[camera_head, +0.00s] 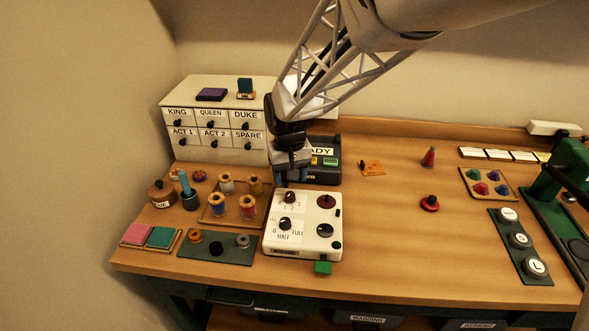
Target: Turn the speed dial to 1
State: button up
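A white control box (305,248) stands at the table's front, left of centre. Its upper left black dial (289,197) has small numerals 1, 2 and 3 around it. Its lower left black dial (285,223) is marked 0, HALF and FULL. Any wording that names the speed dial is too small to read, and so is each pointer's exact setting. My gripper (291,180) points down at the box's back edge, just behind the numbered dial. Its fingers appear apart with nothing visible between them. I cannot tell its exact height or whether it touches the box.
A dark red knob (326,201) and a black knob (324,230) sit on the box's right side. A spool tray (213,217) is close on the left. A dark READY box (328,173) stands behind. The table right of the control box is mostly clear.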

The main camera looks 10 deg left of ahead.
jog(key=shift+r, duration=0.8)
jog(key=shift+s+d+r, duration=0.15)
jog(key=shift+d+r, duration=0.1)
jog(key=shift+d, duration=0.15)
jog(key=s+d+r+m, duration=0.1)
jog(key=s+d+r, duration=0.2)
jog(key=s+d, duration=0.15)
jog(key=s+d+r+m+t, duration=0.1)
jog(key=s+d+r, duration=0.15)
jog(key=d, duration=0.35)
jog(key=s+d+r, duration=0.3)
jog(key=s+d, duration=0.1)
jog(key=d, duration=0.2)
jog(key=s+d+m+t, duration=0.1)
jog(key=s+d+m, duration=0.1)
jog(key=s+d, duration=0.7)
jog(key=shift+s+d+r+m+t, duration=0.35)
jog(key=shift+s+r+m, duration=0.1)
jog(key=shift+s, duration=2.35)
